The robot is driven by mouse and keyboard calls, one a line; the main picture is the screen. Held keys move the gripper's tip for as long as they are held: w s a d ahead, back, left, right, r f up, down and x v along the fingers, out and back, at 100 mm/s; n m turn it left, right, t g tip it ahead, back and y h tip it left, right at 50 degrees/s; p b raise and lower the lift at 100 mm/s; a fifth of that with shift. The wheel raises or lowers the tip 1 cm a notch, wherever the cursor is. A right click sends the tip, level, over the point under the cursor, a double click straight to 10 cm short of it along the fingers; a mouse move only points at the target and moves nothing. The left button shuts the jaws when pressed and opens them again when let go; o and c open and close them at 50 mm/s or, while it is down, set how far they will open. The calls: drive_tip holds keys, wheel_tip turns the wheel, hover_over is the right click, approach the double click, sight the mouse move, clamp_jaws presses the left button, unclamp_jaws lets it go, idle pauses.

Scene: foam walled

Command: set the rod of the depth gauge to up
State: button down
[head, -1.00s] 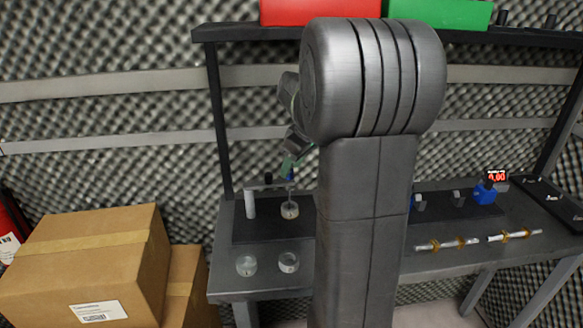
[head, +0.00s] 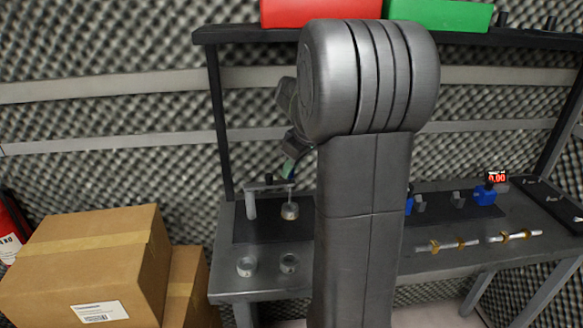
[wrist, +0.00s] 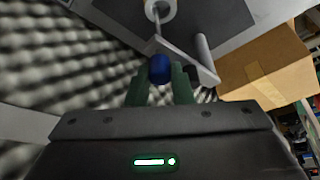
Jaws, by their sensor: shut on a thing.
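The depth gauge has a light grey upright post (head: 251,206) and a crossbar (head: 268,187) on the dark mat at the bench's left. Its thin rod (head: 290,196) runs down toward a small round grey piece (head: 290,211); I cannot tell whether its tip touches. In the wrist view the rod (wrist: 158,27) leads from the blue knob (wrist: 160,69) to the pale ring-shaped piece (wrist: 160,9). My gripper (wrist: 160,78) has its green fingers shut on the blue knob, above the crossbar. In the head view the fingers (head: 288,169) are small and partly hidden by my wrist.
Two loose rings (head: 246,266) (head: 289,263) lie in front of the mat (head: 262,230). A blue device with a red display (head: 497,178) and metal rods with brass collars (head: 515,236) are at right. Cardboard boxes (head: 85,260) stand left. A shelf post (head: 219,120) rises behind.

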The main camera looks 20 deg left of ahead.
wheel_tip(320, 180, up, 5)
drive_tip(key=p, duration=0.2)
drive_tip(key=shift+w+p, duration=0.1)
drive_tip(key=shift+p, duration=0.2)
drive_tip(key=c, duration=1.3)
unclamp_jaws()
drive_tip(key=shift+o, duration=0.2)
drive_tip(key=shift+r, duration=0.1)
drive_tip(key=shift+d+r, duration=0.15)
drive_tip(key=shift+r, duration=0.1)
drive_tip(key=s+d+b, duration=0.2)
drive_tip(key=s+d, duration=0.1)
drive_tip(key=d, duration=0.8)
drive_tip(key=shift+s+d+r, duration=0.2)
drive_tip(key=shift+d, duration=0.2)
drive_tip(key=shift+a, duration=0.1)
